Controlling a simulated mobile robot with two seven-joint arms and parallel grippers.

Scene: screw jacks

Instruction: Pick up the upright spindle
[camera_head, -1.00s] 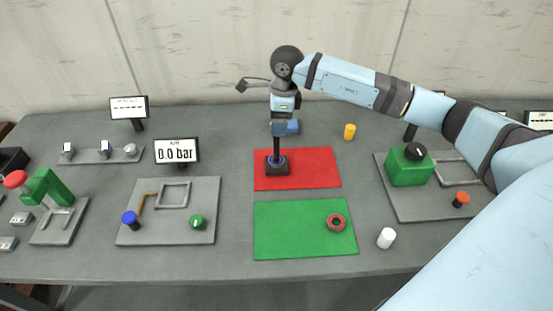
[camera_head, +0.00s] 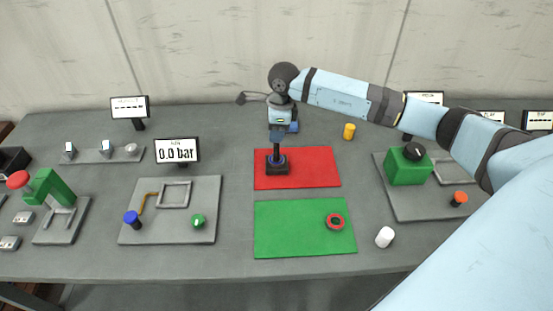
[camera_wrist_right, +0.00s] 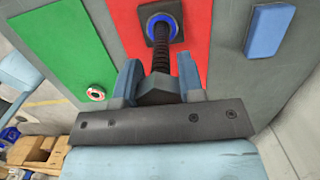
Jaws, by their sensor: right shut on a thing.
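The upright spindle is a dark threaded rod (camera_head: 277,150). It stands in a dark square base with a blue ring (camera_head: 277,166) on the red mat (camera_head: 318,170). My right gripper (camera_head: 277,137) comes down over it from above and is shut on its upper end. In the right wrist view the threaded spindle (camera_wrist_right: 161,62) runs from between the two blue fingers of my right gripper (camera_wrist_right: 159,82) into the blue ring of the base (camera_wrist_right: 162,26). The spindle's far end is hidden inside the base. My left gripper is not in view.
A green mat (camera_head: 290,235) with a red ring (camera_head: 335,221) lies in front. A blue block (camera_head: 294,127) is close behind the gripper. A yellow cylinder (camera_head: 349,131) and a white cylinder (camera_head: 385,237) stand to the right. A grey plate with knobs (camera_head: 210,215) lies left.

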